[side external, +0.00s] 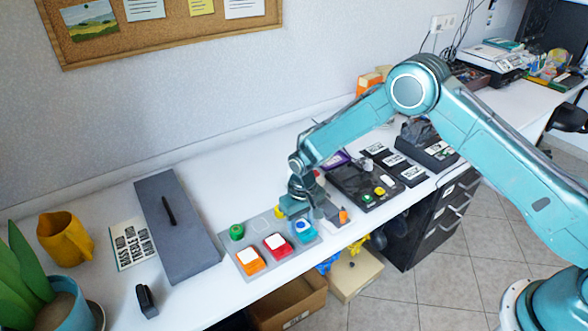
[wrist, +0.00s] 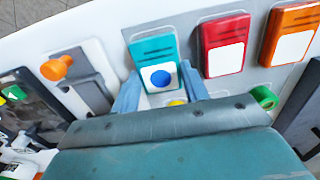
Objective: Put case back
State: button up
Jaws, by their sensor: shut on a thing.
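A teal case (side external: 303,231) with a white label and a blue dot is at the right part of a grey panel (side external: 262,232). It also shows in the wrist view (wrist: 152,49). My gripper (side external: 297,208) has its two light-blue fingers on either side of this case in the wrist view (wrist: 160,78) and is shut on it. I cannot tell whether the case touches the panel. A red case (side external: 277,245) and an orange case (side external: 250,261) lie in a row beside it on the panel. My gripper hides part of the panel behind the teal case.
A green round piece (side external: 237,231) and a yellow piece (side external: 280,211) are on the panel behind the cases. A long grey box (side external: 180,235) stands to the left. A black tray (side external: 362,184) with small pieces is to the right. The table's front edge is close to the cases.

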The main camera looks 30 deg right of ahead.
aim_at(302, 226)
jog(key=shift+f, duration=0.4)
jog(key=shift+f, duration=0.1)
jog(key=o, duration=1.1)
jog(key=shift+c, duration=0.2)
notch_tip(302, 226, up, 12)
dwell(0.4)
